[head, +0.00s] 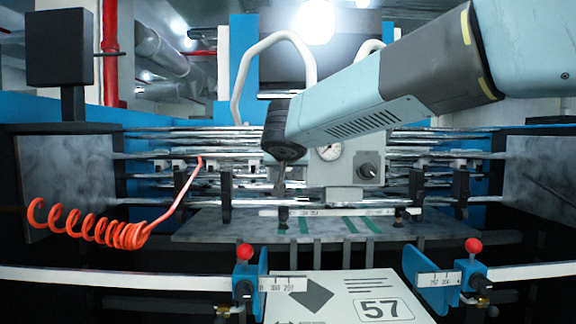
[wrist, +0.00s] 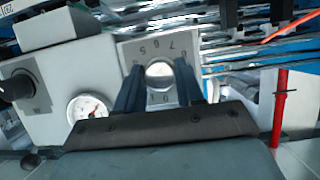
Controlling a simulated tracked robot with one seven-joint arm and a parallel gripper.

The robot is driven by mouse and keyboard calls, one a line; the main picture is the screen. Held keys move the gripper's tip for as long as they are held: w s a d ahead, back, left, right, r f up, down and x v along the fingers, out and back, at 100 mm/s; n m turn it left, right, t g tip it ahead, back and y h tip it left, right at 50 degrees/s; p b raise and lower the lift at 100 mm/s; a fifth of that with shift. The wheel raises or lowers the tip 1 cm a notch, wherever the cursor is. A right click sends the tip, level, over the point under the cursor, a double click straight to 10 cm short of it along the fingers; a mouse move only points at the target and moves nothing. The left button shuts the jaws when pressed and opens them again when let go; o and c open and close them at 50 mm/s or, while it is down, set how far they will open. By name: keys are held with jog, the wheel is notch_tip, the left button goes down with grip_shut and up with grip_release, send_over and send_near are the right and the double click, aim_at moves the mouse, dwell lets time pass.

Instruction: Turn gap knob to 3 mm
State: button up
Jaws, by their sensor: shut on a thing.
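The gap knob (wrist: 160,74) is a round, pale metallic knob on a grey plate with a numbered scale (wrist: 141,50) around it. The scale is upside down or tilted in the wrist view, and several digits show. My gripper (wrist: 158,82) has one dark finger on each side of the knob and is shut on it. I cannot make out a pointer or which digit the knob is set to. In the head view my gripper (head: 281,172) reaches the left part of the grey control box (head: 345,192), and my arm hides the gap knob there.
A round gauge (head: 329,150) and a second, black knob (head: 370,170) sit on the box close by. Metal rolls (head: 440,150) run behind. An orange coiled hose (head: 95,228) hangs at left. Red-topped clamps (head: 245,251) and a board marked 57 (head: 350,298) are in front.

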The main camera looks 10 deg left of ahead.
jog(key=shift+d, duration=0.1)
jog(key=c, duration=0.4)
jog(key=n+t+h, duration=0.2)
jog(key=n, duration=0.4)
jog(key=n+t+h, duration=0.1)
jog(key=n+t, duration=0.1)
jog(key=n, duration=0.4)
jog(key=f+n+t+h, duration=0.1)
jog(key=n+t+h, duration=0.1)
jog(key=n, duration=0.5)
jog(key=shift+s+a+t+h, duration=0.1)
jog(key=shift+a+t+h, duration=0.2)
jog(key=shift+a+t, duration=0.1)
jog(key=shift+n, duration=0.3)
dwell(0.3)
jog(key=o, duration=1)
